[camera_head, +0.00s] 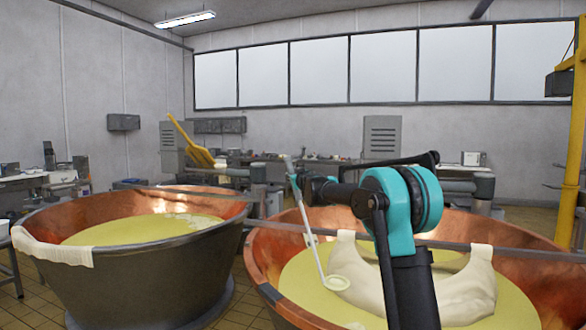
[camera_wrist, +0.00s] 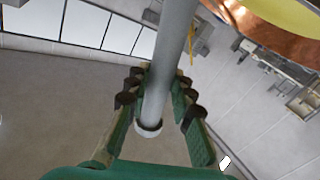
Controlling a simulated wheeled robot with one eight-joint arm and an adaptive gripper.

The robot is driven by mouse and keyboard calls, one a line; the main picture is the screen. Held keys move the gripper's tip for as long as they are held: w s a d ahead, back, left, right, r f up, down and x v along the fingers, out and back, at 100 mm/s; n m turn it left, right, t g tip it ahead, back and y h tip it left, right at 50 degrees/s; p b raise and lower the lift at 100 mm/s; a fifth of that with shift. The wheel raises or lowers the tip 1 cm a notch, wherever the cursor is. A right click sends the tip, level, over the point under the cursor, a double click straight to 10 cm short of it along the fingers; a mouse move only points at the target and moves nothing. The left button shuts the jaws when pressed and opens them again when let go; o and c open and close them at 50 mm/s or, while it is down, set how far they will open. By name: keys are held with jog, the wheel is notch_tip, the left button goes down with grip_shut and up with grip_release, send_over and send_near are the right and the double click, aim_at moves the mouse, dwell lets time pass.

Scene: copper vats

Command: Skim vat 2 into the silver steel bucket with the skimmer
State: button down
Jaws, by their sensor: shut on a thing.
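My gripper (camera_head: 303,188) is shut on the skimmer (camera_head: 311,232) near the upper part of its long grey handle. The handle hangs down, slightly tilted, over the right copper vat (camera_head: 262,262). A second copper vat (camera_head: 160,285) stands to the left. No number shows on either vat. I see no silver steel bucket.
A pale cloth (camera_head: 480,285) with a bulging load hangs in the right vat, close to the skimmer head. Another cloth (camera_head: 52,249) drapes over the left vat's rim. A grey bar (camera_head: 400,244) spans the vats. A yellow paddle (camera_head: 190,142) leans behind; a yellow post (camera_head: 577,130) stands right.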

notch_tip(320, 180, down, 21)
jog(key=s+d, duration=1.5)
jog(key=d, duration=0.4)
jog(key=w+a, duration=1)
jog(key=a, duration=0.5)
notch_tip(320, 180, up, 37)
jog(key=shift+d, duration=0.2)
dwell(1.8)
jog(key=shift+w, duration=0.1)
